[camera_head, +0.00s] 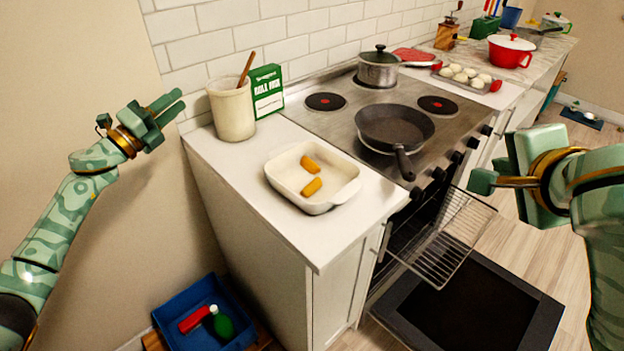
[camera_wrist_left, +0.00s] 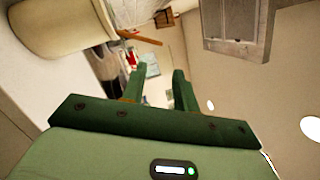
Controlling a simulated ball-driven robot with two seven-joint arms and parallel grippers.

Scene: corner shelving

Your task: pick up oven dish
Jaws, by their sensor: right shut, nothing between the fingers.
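The oven dish (camera_head: 347,195) is a white rectangular dish with handles at its ends, standing on the white counter left of the stove. Two orange-yellow pieces (camera_head: 311,176) lie in it. My left gripper (camera_head: 176,103) is in the air left of the counter, apart from the dish. Its two green fingers are spread with nothing between them, as the left wrist view (camera_wrist_left: 159,88) also shows. My right gripper (camera_head: 482,181) is in the air to the right of the dish, in front of the stove, shut and empty.
A cream crock (camera_head: 231,110) with a wooden spoon and a green box (camera_head: 267,91) stand behind the dish. A frying pan (camera_head: 393,127) and a pot (camera_head: 377,69) sit on the stove. The oven door (camera_head: 470,305) is open, with its rack (camera_head: 446,236) out. A blue bin (camera_head: 173,309) is below.

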